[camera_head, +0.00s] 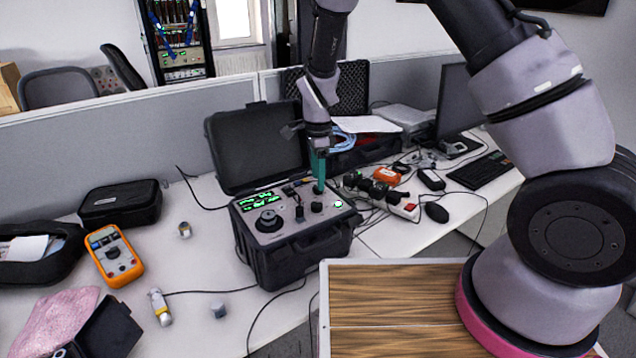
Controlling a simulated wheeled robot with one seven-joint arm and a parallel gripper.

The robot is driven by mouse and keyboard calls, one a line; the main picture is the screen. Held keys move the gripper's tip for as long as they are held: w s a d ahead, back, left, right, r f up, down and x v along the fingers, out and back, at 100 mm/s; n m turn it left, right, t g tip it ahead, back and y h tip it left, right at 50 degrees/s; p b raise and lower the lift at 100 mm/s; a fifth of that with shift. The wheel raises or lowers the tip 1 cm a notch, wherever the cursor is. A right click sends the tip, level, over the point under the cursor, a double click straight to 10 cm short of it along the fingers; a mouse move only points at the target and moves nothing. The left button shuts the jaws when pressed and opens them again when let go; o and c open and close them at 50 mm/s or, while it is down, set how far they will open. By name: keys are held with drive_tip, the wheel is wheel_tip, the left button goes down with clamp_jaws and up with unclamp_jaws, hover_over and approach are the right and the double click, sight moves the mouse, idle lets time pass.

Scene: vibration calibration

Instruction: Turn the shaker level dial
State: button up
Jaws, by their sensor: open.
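The shaker unit (292,252) is a black open case on the white desk, its lid (256,147) raised at the back. Its grey top panel carries a large round black dial (268,221) at the left, smaller knobs toward the middle and right, and green lit displays. I cannot read the labels, so I cannot tell which knob is the level dial. My gripper (319,185) points down with teal fingers over the right half of the panel, close above or beside a small black knob (317,207). The gap between the fingers is too small to see, and contact cannot be told.
An orange multimeter (114,256), a black pouch (120,203) and small metal pieces lie left of the case. Cables, a power strip (403,207) and a keyboard (480,171) lie to the right. A wooden-topped surface (390,300) is in front. Grey partitions stand behind.

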drive_tip(key=shift+f, duration=1.25)
clamp_jaws()
